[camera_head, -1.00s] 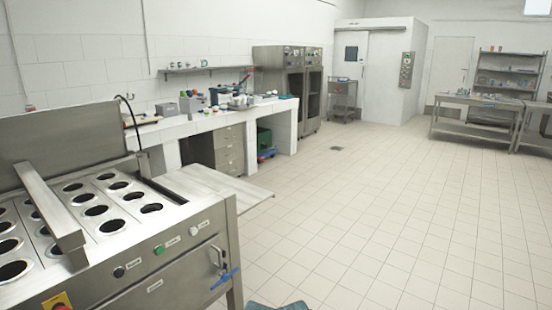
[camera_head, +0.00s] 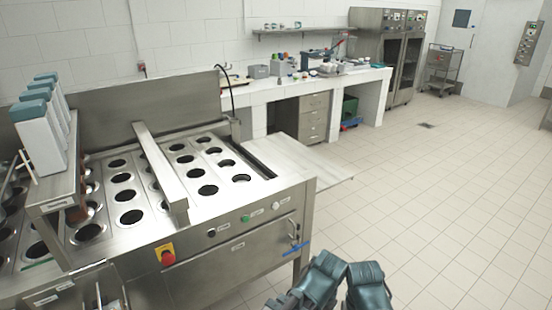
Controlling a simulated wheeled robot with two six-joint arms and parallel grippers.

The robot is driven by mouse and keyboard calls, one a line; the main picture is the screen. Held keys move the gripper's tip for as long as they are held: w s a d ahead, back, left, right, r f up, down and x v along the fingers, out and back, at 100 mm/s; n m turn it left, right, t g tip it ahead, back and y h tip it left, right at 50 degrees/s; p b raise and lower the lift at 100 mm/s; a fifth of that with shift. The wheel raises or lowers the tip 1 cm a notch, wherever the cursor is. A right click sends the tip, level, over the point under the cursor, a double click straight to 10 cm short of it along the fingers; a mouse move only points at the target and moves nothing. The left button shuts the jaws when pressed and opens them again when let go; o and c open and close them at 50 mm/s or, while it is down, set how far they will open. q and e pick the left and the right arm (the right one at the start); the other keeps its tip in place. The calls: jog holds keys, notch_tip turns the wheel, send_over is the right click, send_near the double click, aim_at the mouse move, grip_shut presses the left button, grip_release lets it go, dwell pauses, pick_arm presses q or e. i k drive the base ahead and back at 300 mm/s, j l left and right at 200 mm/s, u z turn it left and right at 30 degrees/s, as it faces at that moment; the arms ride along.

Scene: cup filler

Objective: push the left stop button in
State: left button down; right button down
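One red stop button (camera_head: 167,257) on a yellow plate shows on the front panel of the steel cup filler (camera_head: 225,262), left of a row of smaller buttons. From this view I cannot tell how far in it sits. No second stop button shows, so I cannot tell whether this is the left one. Dark teal parts of my arms (camera_head: 340,285) show at the bottom edge, right of the machine's front and apart from the button. No fingertips can be made out on them.
The panel also has a black button (camera_head: 211,233), a green button (camera_head: 245,219) and a white button (camera_head: 274,207). A blue-handled valve (camera_head: 296,248) sticks out at the right. White dispensers (camera_head: 42,140) stand at the left. The tiled floor (camera_head: 430,220) at right is clear.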

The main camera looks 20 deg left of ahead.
aim_at(168, 260)
jog(key=u, duration=1.6)
